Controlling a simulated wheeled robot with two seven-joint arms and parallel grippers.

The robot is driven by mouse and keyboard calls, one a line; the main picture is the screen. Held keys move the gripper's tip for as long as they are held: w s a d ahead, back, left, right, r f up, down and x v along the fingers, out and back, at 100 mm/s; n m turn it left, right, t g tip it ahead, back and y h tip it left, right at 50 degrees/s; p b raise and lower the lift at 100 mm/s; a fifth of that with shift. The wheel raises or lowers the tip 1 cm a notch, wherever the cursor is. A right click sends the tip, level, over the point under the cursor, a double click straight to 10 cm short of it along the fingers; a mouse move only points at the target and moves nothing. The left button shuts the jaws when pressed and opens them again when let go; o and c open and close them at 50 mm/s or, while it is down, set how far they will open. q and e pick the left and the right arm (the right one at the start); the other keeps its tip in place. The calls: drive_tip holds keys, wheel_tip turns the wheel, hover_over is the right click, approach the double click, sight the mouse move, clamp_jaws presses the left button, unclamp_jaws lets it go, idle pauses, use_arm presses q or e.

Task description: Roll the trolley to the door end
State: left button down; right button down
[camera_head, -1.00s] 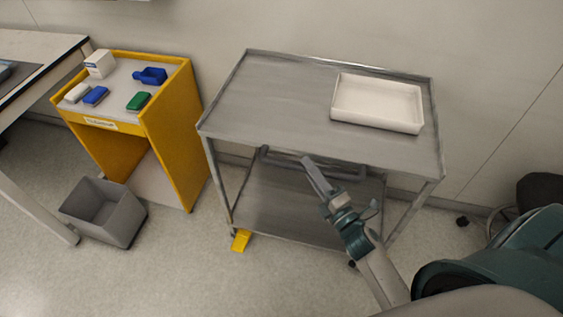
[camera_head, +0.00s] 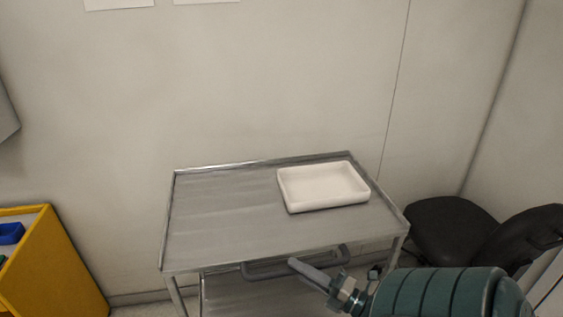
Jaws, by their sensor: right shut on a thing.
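The grey metal trolley (camera_head: 225,220) stands in the lower middle of the head view, with its top shelf in full view. A white tray (camera_head: 322,186) rests on the right part of that top. The trolley's grey bar handle (camera_head: 262,271) runs along the front just under the top shelf. My right gripper (camera_head: 300,266) comes in from the lower right and is shut on the handle. Its fingertips overlap the bar. The lower shelf and the wheels are mostly or fully out of the picture. My left gripper is not in view.
A black chair (camera_head: 445,228) stands close to the trolley's right end. A yellow cabinet (camera_head: 60,265) is at the lower left, with a gap between it and the trolley. A pale wall (camera_head: 270,80) runs behind the trolley. The floor is mostly out of view.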

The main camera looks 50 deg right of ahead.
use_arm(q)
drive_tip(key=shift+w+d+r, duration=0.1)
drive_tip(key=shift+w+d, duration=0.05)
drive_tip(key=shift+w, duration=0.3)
use_arm(e)
drive_tip(key=shift+s+d, duration=0.25)
drive_tip(key=shift+d, duration=0.05)
drive_tip(key=c, duration=1.6)
unclamp_jaws()
drive_tip(key=shift+c, duration=0.2)
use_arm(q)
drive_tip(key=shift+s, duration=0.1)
